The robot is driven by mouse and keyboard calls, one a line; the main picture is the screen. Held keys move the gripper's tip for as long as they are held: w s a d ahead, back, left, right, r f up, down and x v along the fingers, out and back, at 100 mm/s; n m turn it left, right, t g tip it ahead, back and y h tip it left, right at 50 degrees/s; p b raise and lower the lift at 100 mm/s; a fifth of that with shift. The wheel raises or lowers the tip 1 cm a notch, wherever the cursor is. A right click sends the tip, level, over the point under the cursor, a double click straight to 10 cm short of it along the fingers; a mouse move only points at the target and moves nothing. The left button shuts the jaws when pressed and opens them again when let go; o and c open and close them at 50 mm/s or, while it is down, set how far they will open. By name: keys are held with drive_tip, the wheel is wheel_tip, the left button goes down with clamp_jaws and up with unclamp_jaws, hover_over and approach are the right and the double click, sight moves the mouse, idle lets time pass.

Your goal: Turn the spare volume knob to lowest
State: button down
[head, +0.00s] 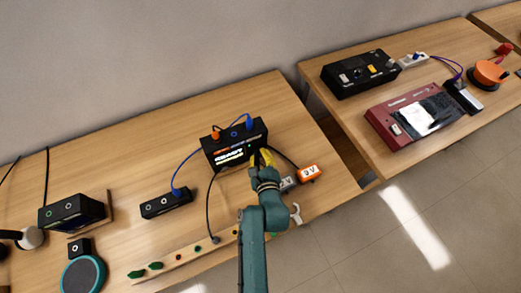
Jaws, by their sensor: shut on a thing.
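A black box (222,153) with a lit "READY" display stands on the wooden bench. My gripper (263,160) is at the front right of this box, with yellow showing at its fingertips. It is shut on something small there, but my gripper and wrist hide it. I cannot make out a spare volume knob or its pointer, and cannot tell whether the held part is that knob.
Blue and orange plugs sit on the box's top, with cables around it. An orange-and-white 9V block (309,174) lies close to the right of my wrist. A low black box (166,203) stands to the left. A wooden strip (190,253) runs along the front.

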drive_tip(key=shift+a+r+n+t+h+p, duration=0.2)
drive_tip(key=shift+n+t+h+p, duration=0.35)
drive_tip(key=shift+n+p, duration=0.65)
drive_tip(key=shift+d, duration=0.1)
drive_tip(key=shift+n+p, duration=0.3)
drive_tip(key=shift+p, duration=0.2)
drive_tip(key=shift+n+t, duration=0.45)
drive_tip(key=shift+n, duration=0.05)
drive_tip(key=shift+f+n+t+h, duration=0.25)
drive_tip(key=shift+n+t+h, duration=0.15)
drive_tip(key=shift+n, duration=0.5)
drive_tip(key=shift+n+t+b, duration=0.3)
drive_tip(key=shift+n+b, duration=0.5)
drive_tip(key=shift+b, duration=0.15)
